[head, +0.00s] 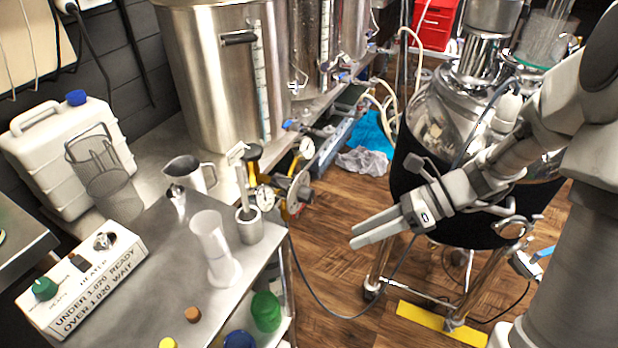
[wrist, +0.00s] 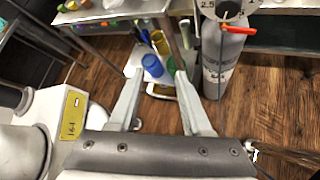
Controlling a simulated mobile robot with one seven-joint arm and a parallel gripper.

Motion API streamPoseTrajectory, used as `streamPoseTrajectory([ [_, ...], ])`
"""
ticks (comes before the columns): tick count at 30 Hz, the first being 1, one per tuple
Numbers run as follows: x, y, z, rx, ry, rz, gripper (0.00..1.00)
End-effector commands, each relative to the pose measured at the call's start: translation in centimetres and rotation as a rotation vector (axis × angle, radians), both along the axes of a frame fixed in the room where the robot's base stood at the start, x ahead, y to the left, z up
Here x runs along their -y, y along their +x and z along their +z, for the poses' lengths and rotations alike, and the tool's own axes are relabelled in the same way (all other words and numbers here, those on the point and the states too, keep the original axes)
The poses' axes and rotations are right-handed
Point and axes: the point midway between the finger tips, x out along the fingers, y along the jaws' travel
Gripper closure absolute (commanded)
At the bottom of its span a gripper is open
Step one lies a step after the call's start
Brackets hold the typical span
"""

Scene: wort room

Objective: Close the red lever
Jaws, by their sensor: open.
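A small red-orange lever (wrist: 238,29) shows in the wrist view at the upper right. It lies roughly crosswise against the upper part of a grey cylinder (wrist: 217,68) with dark markings. I cannot make out this lever in the head view. My gripper (head: 352,238) is open and empty over the wood floor in the head view, left of the black-jacketed steel vessel (head: 440,190). In the wrist view its two fingers (wrist: 159,74) are spread apart, and the lever is beyond them to the right.
Large steel kettles (head: 215,75) stand behind. A yellow floor strip (head: 425,322) lies at lower right.

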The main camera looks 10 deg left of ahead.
Motion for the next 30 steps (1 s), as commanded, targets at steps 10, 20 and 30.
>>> streamPoseTrajectory([
  [10, -0.1, 4.3, -3.5, -0.464, 0.235, -0.363, 0.51],
  [20, 1.1, 7.8, -8.0, -0.902, 0.475, -0.664, 0.51],
  [30, 2.2, 9.4, -11.1, -1.141, 0.621, -0.812, 0.51],
])
